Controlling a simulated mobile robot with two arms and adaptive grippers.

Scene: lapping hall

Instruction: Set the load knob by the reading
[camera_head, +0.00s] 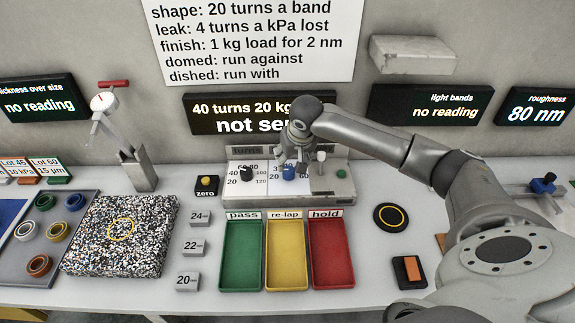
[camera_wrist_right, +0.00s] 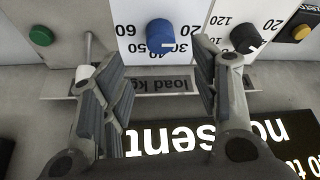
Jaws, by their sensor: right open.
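The load knob (camera_head: 288,172) is blue and sits on the front of a grey control box (camera_head: 320,190), on a white dial. In the right wrist view the load knob (camera_wrist_right: 160,33) appears upside down, with "load kg" on a plate and numbers from 20 to 60 around it. A white mark shows on the knob near the 30 and 40. My right gripper (camera_wrist_right: 158,65) is open, its fingers either side of the knob with gaps. In the head view the right gripper (camera_head: 295,155) partly covers the dial. A display (camera_head: 240,115) reads "40 turns 20 kg" and "not sent", partly hidden. My left gripper is not seen.
A black knob (camera_head: 246,173) is left of the load knob; a white-topped post (camera_head: 321,157) and green button (camera_head: 341,173) are right. The roughness display (camera_head: 540,108) reads 80 nm. Green (camera_head: 241,287), yellow (camera_head: 286,287) and red (camera_head: 331,285) trays lie in front.

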